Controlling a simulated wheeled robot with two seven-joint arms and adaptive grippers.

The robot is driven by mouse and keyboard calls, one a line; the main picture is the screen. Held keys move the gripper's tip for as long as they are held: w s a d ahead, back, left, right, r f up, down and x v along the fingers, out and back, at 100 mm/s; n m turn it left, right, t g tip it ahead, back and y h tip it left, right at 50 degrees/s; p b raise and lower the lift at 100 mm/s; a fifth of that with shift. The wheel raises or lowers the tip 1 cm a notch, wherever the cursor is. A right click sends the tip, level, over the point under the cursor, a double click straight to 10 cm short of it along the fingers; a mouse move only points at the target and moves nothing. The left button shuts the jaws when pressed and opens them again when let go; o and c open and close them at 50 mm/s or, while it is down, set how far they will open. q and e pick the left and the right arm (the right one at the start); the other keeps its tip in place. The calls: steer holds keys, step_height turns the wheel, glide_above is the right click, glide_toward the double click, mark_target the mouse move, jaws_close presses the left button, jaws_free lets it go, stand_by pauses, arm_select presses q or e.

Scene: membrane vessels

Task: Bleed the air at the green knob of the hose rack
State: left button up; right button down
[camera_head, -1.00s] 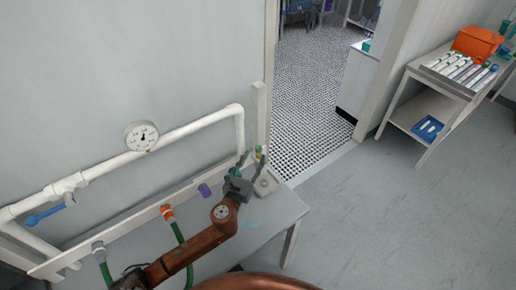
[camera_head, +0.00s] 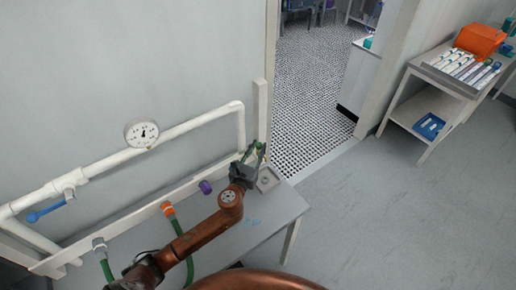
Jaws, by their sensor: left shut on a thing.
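The hose rack is a pale board (camera_head: 130,225) along the wall, with grey, orange (camera_head: 168,209) and purple (camera_head: 205,187) fittings. Green hoses hang from the grey and orange ones. My left gripper (camera_head: 254,156) is at the board's far right end, shut around the green knob (camera_head: 263,150). The jaws hide most of the knob, and only bits of green show at the fingertips. My right gripper is out of view.
A white pipe with a round gauge (camera_head: 141,133) and a blue lever valve (camera_head: 46,212) runs above the board. A small grey dish (camera_head: 268,181) sits on the bench (camera_head: 285,212) near the gripper. A trolley with tubes (camera_head: 461,66) and an orange box (camera_head: 480,40) stands at right.

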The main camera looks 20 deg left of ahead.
arm_select(q)
jaws_close()
steer(key=shift+d+r+n+y+p, duration=0.1)
steer(key=shift+d+n+y+p, duration=0.1)
steer(key=shift+n+y+p, duration=0.7)
steer(key=shift+d+r+n+y+p, duration=0.15)
steer(key=shift+n+y+p, duration=0.35)
steer(key=shift+y, duration=0.8)
steer(key=n+y, duration=0.1)
steer(key=y, duration=0.1)
steer(key=n+g+y, duration=0.1)
steer(key=y, duration=0.1)
steer(key=shift+w+d+f+n+g+p, duration=0.1)
steer(key=shift+d+f+n+g+p, duration=0.1)
steer(key=shift+n+g+p, duration=0.15)
steer(key=n+g+y, duration=0.2)
steer(key=y, duration=0.1)
steer(key=shift+w+d+n+y, duration=0.1)
steer(key=shift+d+n+y, duration=0.05)
steer(key=shift+n+y, duration=0.2)
steer(key=shift+w+d+n+g+y+b, duration=0.15)
steer(key=shift+n+g+y+b, duration=0.85)
steer(key=shift+n+g+y, duration=0.7)
steer(key=shift+g+y, duration=0.35)
steer(key=shift+g, duration=0.1)
